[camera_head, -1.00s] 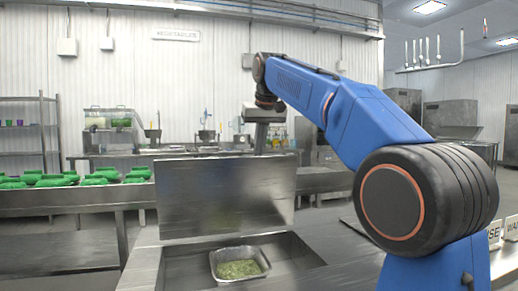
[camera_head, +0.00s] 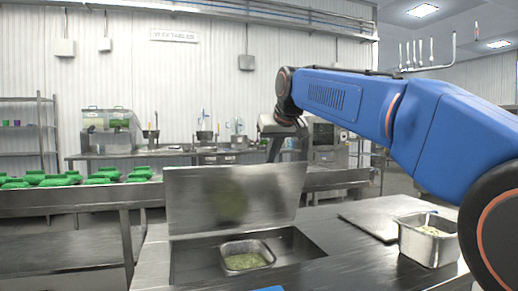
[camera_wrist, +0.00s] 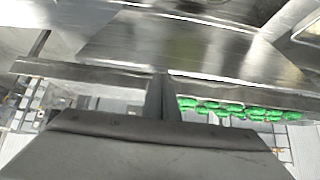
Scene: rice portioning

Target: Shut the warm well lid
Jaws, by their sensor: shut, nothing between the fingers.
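The warm well lid (camera_head: 200,198) is a flat steel panel standing open, nearly upright, at the back edge of the well. The well (camera_head: 300,258) is uncovered in front of it, and a steel pan (camera_head: 226,264) with greenish food sits inside. My gripper (camera_head: 273,153) is shut and empty, pointing down behind the lid's top edge toward its right end. Its tip is partly hidden by the lid, and I cannot tell whether they touch. In the wrist view my shut gripper (camera_wrist: 161,97) shows dark in the middle, below a blurred steel surface.
Green items (camera_head: 75,178) lie on a bench at the back left. Counters with equipment line the far wall.

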